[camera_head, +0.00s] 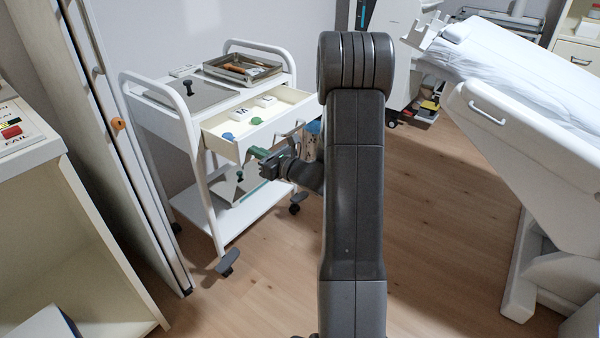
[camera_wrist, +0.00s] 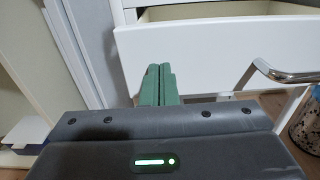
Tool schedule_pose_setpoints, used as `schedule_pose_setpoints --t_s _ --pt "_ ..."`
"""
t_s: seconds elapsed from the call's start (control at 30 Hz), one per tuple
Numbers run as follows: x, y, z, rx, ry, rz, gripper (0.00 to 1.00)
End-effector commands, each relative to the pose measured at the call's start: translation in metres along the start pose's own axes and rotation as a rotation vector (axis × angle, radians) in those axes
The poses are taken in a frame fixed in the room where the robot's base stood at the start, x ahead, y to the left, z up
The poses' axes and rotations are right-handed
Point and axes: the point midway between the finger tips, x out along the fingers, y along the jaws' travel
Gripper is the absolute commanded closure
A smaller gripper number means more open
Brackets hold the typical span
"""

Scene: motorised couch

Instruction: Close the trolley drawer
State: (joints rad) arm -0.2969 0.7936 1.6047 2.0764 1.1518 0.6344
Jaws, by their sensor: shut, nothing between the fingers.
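The white trolley (camera_head: 160,118) stands left of centre in the head view. Its drawer (camera_head: 238,147) is pulled out toward the front right, with several small items inside, some of them coloured. The drawer front (camera_wrist: 225,55) fills the upper part of the wrist view, with a metal bar handle (camera_wrist: 285,75) at the right. My gripper (camera_head: 262,155) is shut and empty, its green fingers (camera_wrist: 157,85) close together near the drawer front. I cannot tell whether the fingertips touch it. My own arm hides the right side of the drawer in the head view.
A metal tray (camera_head: 243,68) sits on the trolley top. A tall white door or panel (camera_head: 115,130) stands close on the trolley's left. A white couch (camera_head: 520,90) is at the right. Wooden floor (camera_head: 445,240) is clear between couch and trolley.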

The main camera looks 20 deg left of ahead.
Motion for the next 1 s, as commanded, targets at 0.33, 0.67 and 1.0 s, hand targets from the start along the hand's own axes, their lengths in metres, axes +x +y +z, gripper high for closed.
schedule_pose_setpoints --t_s 0.33,0.67,1.0 --pt "0.095 0.001 0.0 -0.002 -0.002 0.003 1.0" --pt "0.153 0.0 0.0 -0.002 -0.001 0.001 1.0" --pt "0.172 -0.001 0.001 -0.001 -0.001 -0.002 1.0"
